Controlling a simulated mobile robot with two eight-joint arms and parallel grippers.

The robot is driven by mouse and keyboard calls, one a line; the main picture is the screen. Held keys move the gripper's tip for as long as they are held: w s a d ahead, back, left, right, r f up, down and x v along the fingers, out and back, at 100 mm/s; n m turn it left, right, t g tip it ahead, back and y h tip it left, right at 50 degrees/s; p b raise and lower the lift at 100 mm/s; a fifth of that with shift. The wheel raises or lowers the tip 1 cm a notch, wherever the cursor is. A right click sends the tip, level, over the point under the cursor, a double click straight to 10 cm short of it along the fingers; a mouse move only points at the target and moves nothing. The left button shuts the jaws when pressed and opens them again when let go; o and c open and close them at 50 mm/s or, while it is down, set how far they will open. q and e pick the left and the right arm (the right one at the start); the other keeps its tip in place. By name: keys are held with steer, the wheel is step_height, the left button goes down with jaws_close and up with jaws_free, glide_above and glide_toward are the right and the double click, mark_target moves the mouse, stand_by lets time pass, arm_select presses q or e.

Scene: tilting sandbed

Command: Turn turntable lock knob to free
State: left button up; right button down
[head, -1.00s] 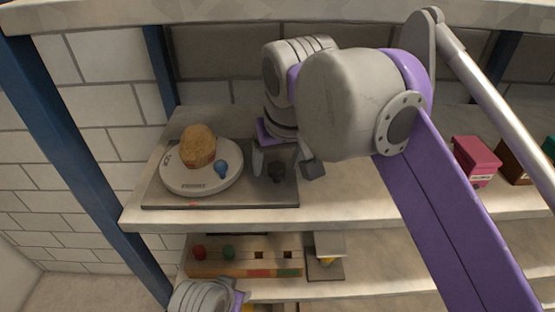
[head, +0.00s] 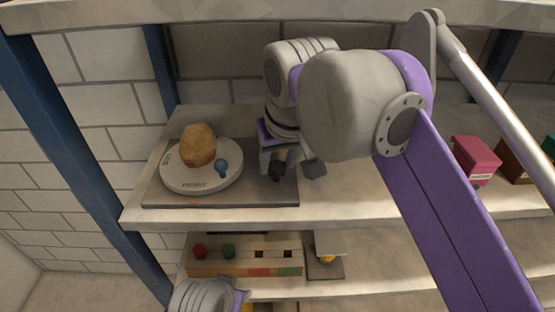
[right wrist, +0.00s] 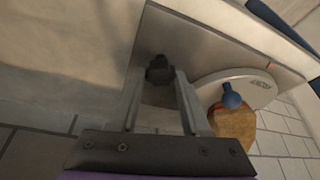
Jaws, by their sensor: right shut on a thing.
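The black lock knob (head: 277,173) stands on the grey base plate (head: 215,199), right of the round white turntable (head: 180,184). My right gripper (head: 279,166) comes down over the knob with its fingers on either side. In the right wrist view the knob (right wrist: 158,70) sits between the fingertips, and the gripper (right wrist: 159,78) is shut on it. A brown loaf-like lump (head: 198,145) and a blue ball-topped piece (head: 221,166) are on the turntable. The knob's setting cannot be read. My left gripper is out of view; only part of that arm shows at the bottom.
The base plate lies on a pale shelf (head: 345,201). A pink box (head: 474,160) and a brown box (head: 512,160) stand at the right. A lower shelf holds a wooden block (head: 240,268) with red and green pegs. A blue post (head: 90,170) rises at the left.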

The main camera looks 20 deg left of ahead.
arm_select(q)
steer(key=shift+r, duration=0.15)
arm_select(e)
steer(key=n+g+y+p, duration=0.1)
steer(key=n, duration=0.2)
steer(key=n+p, duration=0.1)
steer(key=n, duration=0.2)
steer(key=shift+w+d+r+n+g+y, duration=0.2)
steer(key=shift+n+g+y, duration=0.1)
steer(key=shift+g+y, duration=0.1)
steer(key=n+g+p, duration=0.1)
steer(key=n, duration=0.2)
steer(key=shift+w+n, duration=0.1)
steer(key=shift+n, duration=0.2)
arm_select(q)
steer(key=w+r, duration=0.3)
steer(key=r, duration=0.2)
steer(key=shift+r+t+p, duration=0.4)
steer(key=shift+p, duration=0.05)
arm_select(e)
steer(key=shift+f+n+g, duration=0.15)
steer(key=shift+n+g, duration=0.65)
steer(key=shift+n, duration=0.6)
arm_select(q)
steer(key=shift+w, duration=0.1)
arm_select(e)
steer(key=shift+c, duration=1.8)
jaws_free()
